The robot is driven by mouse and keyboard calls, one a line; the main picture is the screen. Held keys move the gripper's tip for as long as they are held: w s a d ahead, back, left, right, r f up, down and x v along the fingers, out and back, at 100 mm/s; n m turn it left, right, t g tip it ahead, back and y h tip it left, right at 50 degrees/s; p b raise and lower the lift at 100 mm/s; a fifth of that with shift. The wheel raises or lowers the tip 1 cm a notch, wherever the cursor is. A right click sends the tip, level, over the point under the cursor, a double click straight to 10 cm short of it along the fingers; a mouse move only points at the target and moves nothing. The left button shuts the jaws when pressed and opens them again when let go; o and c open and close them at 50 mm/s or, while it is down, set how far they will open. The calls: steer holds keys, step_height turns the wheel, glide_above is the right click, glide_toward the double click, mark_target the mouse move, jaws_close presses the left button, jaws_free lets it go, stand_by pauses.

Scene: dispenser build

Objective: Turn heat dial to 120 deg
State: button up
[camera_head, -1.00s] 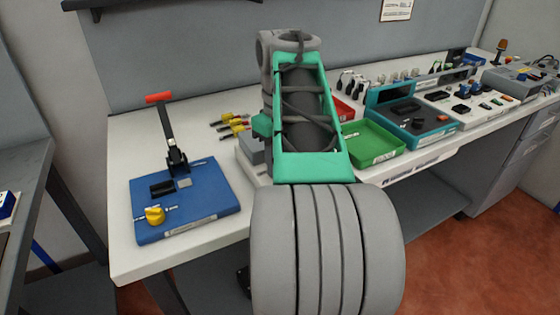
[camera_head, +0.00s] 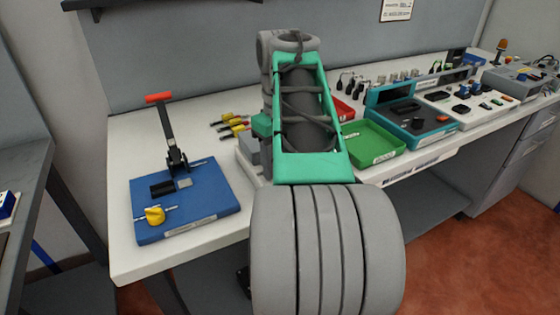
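A yellow dial (camera_head: 155,215) sits near the front left of a blue base plate (camera_head: 212,205) on the left part of the bench. White marks lie beside the dial, too small to read. A black lever with a red handle (camera_head: 158,97) stands upright at the back of the same plate. My arm, grey with a green frame, rises in the middle of the view, to the right of the plate. My gripper is not seen; the arm hides the part of the bench behind it.
A green tray (camera_head: 372,148) and a teal-edged unit (camera_head: 412,125) stand right of my arm. Several yellow-handled tools (camera_head: 234,126) lie behind the plate. More small parts and boxes fill the bench's right end. The white bench top (camera_head: 125,165) is clear left of the plate.

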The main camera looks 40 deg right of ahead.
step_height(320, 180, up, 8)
steer(key=p, duration=0.7)
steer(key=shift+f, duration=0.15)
